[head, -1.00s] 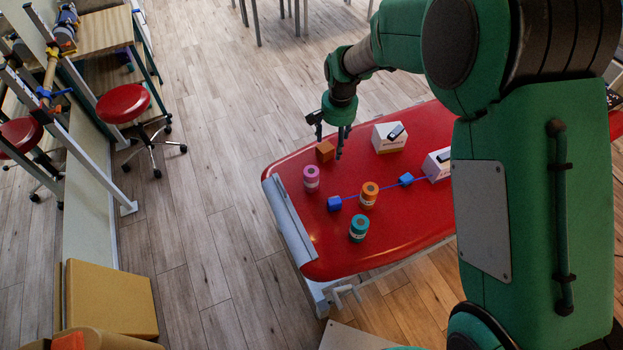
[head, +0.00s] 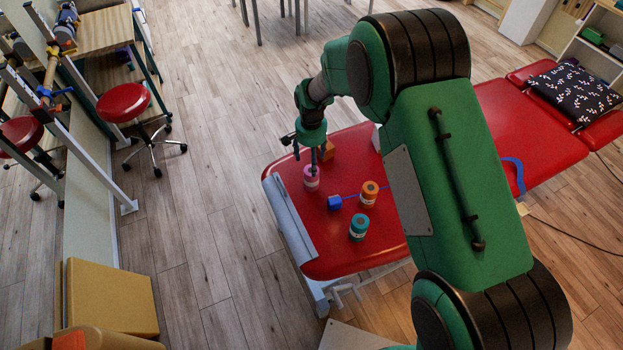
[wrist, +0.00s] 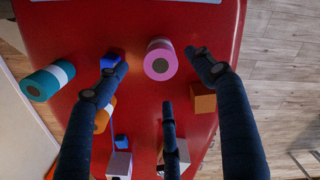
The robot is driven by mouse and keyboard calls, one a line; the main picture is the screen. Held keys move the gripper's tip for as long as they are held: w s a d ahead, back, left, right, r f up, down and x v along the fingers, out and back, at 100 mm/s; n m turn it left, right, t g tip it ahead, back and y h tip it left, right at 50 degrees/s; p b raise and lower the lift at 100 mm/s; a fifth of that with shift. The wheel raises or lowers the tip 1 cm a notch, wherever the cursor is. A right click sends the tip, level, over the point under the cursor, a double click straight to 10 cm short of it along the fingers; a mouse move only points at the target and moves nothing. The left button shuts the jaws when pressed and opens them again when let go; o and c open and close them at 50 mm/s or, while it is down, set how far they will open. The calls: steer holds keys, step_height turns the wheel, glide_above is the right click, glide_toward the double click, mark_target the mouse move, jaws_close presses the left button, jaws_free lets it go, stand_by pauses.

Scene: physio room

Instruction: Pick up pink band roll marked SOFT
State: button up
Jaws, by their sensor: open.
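The pink band roll (head: 311,178) stands upright on the red treatment table near its left end. It has a pale label band; the lettering is too small to read. In the wrist view the pink roll (wrist: 160,60) shows ahead of my fingers, between the tips of the two outer ones. My gripper (head: 307,157) is open and empty, directly above and beside the roll in the head view. In the wrist view the open fingers (wrist: 158,75) are spread, and I cannot tell whether any finger touches the roll.
An orange roll (head: 369,194) and a teal roll (head: 358,228) stand to the right on the red table (head: 330,262). A blue block (head: 335,202) with a blue cord lies near the pink roll. A brown block (head: 327,150) sits close behind my gripper. White boxes (wrist: 120,164) show in the wrist view.

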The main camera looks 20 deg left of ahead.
mark_target(311, 180)
step_height(311, 180, down, 8)
steer(key=shift+f+b, duration=0.15)
steer(key=shift+b, duration=0.35)
steer(key=shift+w+f+b, duration=0.1)
steer(key=shift+f+b, duration=0.45)
steer(key=shift+f, duration=2.05)
steer(key=c, duration=1.6)
steer(key=shift+r+p, duration=0.75)
steer(key=shift+r, duration=4.3)
steer(key=shift+c, duration=0.2)
